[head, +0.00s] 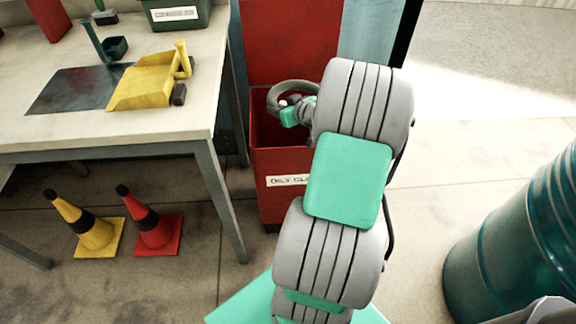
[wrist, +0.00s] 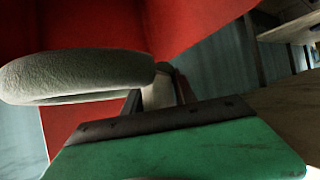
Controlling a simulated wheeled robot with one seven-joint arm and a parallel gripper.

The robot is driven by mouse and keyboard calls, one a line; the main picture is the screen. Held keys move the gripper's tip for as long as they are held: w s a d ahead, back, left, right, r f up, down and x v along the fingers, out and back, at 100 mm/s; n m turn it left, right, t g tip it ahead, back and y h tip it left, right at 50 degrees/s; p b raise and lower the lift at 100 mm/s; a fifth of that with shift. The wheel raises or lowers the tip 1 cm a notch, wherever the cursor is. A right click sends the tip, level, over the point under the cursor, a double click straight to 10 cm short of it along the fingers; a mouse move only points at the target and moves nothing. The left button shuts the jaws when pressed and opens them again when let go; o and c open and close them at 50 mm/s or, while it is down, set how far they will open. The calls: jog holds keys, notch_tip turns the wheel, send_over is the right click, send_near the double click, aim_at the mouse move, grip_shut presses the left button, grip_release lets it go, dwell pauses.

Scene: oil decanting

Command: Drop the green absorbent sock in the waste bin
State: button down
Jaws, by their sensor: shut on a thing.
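The absorbent sock (head: 284,88) is a curved, grey-green padded roll in the head view. It looks more grey than green. In the wrist view the sock (wrist: 75,75) reaches left from my fingers as a pale, fuzzy loop. My gripper (head: 284,104) is shut on one part of it; the fingers show partly in the wrist view (wrist: 165,85). The red waste bin (head: 286,208) has a raised red lid (head: 290,42) and a white label. My gripper and the sock are over its opening in the head view. My arm hides the bin's right side.
A workbench (head: 190,112) stands left of the bin, with a yellow dustpan-like tool (head: 143,82) and a dark mat (head: 68,90). A yellow cone (head: 92,232) and a red cone (head: 153,232) stand below. A teal drum (head: 520,245) is at right, with clear floor between.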

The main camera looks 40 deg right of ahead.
jog(key=f+b, duration=0.2)
jog(key=f, duration=0.2)
jog(key=shift+d+f, duration=0.1)
jog(key=shift+d, duration=0.1)
jog(key=c, duration=0.9)
grip_release()
jog(key=p+v, duration=0.1)
jog(key=v, duration=0.6)
jog(key=shift+s+a+p, duration=0.1)
jog(key=shift+s+p, duration=0.3)
